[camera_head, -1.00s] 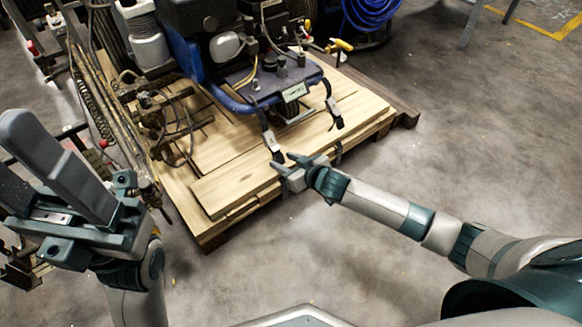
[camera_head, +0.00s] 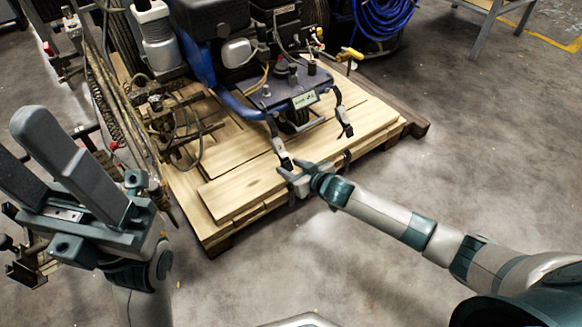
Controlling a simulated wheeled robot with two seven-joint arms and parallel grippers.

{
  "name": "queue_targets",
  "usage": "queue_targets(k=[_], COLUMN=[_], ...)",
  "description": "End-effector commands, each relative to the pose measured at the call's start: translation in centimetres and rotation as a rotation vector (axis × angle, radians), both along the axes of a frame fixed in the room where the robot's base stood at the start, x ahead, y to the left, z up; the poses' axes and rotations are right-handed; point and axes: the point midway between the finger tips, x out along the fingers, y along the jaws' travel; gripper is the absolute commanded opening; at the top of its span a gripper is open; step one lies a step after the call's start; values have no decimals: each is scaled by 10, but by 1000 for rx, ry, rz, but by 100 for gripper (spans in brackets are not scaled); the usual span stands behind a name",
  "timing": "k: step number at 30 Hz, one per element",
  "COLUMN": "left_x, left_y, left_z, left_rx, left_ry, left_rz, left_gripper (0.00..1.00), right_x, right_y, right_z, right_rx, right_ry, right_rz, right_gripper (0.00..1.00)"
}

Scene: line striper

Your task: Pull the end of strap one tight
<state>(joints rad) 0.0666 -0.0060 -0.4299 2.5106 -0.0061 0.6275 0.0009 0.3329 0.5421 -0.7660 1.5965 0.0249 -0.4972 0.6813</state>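The line striper (camera_head: 225,60) stands on a wooden pallet (camera_head: 240,185). Two dark straps with metal buckles hang from its blue front frame, a left strap (camera_head: 273,130) and a right strap (camera_head: 339,104). Which one is strap one is not marked. My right gripper (camera_head: 292,174) is at the lower end of the left strap, by the pallet's front edge. Its fingers are small here, and I cannot tell whether they are closed on the strap end. My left gripper (camera_head: 45,160) is raised at the left, fingers apart and empty, away from the straps.
A hose and rod assembly (camera_head: 165,120) stands on the left of the pallet. A blue coiled hose (camera_head: 383,18) is behind, and a table leg (camera_head: 487,32) is at the upper right. The concrete floor in front and to the right is clear.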

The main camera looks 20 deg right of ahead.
Motion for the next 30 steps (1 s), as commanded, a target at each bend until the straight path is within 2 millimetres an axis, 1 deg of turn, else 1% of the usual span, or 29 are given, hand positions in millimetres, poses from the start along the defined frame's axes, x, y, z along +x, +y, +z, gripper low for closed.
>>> queue_targets(k=[7,18,23,24,30], left_x=[0,0,0,1,1], left_y=[0,0,0,0,0], left_z=[6,6,6,6,5], left_rx=[0,-1,0,0,1], left_ry=[0,4,4,4,3], left_rz=[0,1,1,1,2], left_gripper=[57,57,57,57,57], right_x=[0,0,0,0,-1], right_y=[0,0,0,0,0], right_z=[1,0,0,0,-2], right_rx=[0,0,0,0,0], right_ry=[1,1,1,1,1], right_rz=[-1,0,0,0,0], right_gripper=[40,40,2,0,0])
